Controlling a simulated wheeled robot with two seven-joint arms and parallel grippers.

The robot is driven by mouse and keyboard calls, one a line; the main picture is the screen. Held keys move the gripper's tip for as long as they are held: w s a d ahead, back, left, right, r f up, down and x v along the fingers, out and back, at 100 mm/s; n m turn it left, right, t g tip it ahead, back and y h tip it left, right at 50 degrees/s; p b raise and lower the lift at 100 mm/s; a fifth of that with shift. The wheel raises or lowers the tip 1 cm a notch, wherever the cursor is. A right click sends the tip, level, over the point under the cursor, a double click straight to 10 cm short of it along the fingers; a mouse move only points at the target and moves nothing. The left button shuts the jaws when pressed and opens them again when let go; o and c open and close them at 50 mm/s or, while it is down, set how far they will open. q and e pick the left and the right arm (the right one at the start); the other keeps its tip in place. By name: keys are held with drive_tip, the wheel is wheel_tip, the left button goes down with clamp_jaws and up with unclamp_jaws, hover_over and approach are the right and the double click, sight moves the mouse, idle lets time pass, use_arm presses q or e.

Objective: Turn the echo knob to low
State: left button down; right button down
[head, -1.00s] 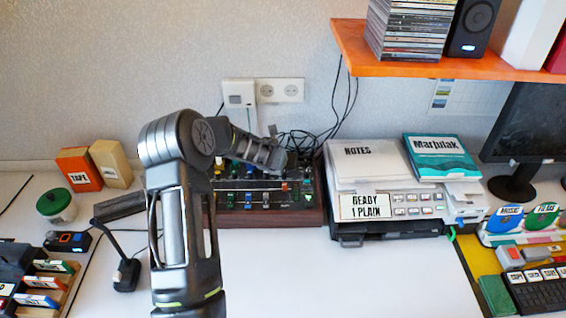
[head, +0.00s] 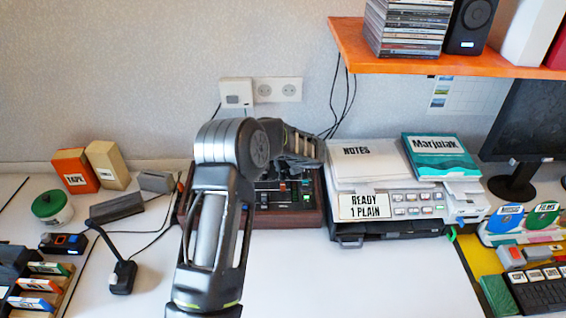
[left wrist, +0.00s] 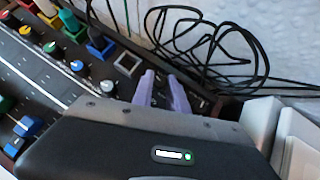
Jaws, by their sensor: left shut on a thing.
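The mixer (head: 290,219) is a dark panel in a wooden case at the back of the desk. In the left wrist view its panel (left wrist: 48,78) carries coloured knobs and sliders. My left gripper (left wrist: 164,92) is over its far right corner, its pale purple fingertips close together and shut on a small knob. The fingers and wrist body hide most of that knob, so its pointer and label cannot be read. In the head view the left gripper (head: 308,163) covers this corner. My right gripper is not in view.
Black cables (left wrist: 205,45) lie coiled behind the mixer. A printer (head: 405,204) with paper stacks stands close on its right. An orange shelf (head: 430,66) hangs above right. A desk microphone (head: 122,275) is at left. The desk in front is clear.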

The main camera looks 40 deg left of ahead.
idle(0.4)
use_arm(q)
drive_tip(key=c, duration=1.6)
unclamp_jaws()
drive_tip(key=shift+r, duration=0.1)
drive_tip(key=shift+b+v, duration=0.55)
drive_tip(key=shift+v, duration=3.3)
drive_tip(key=shift+o, duration=0.3)
